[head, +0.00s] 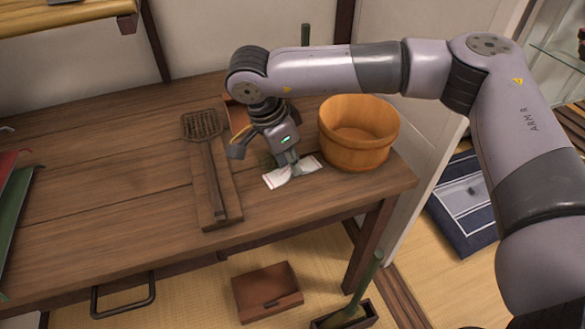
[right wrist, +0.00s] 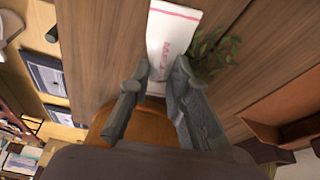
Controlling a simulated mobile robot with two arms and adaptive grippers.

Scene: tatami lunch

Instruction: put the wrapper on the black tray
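The wrapper (head: 306,166) is a small white strip with red markings, at the table's right front. It also shows in the right wrist view (right wrist: 172,35), running up and away from my fingertips. My right gripper (head: 287,164) points down over the wrapper's middle and hides part of it. In the right wrist view my right gripper (right wrist: 159,72) has a finger on either side of the wrapper's near end, close together. I cannot tell whether they pinch it or only straddle it. My left gripper is out of view. I cannot make out a black tray.
A wooden tub (head: 358,152) stands close to the right of my gripper. A wire grill tool (head: 203,126) lies on a wooden board (head: 223,187) to the left. A leafy sprig (right wrist: 213,52) lies beside the wrapper. The left table (head: 95,190) is mostly clear.

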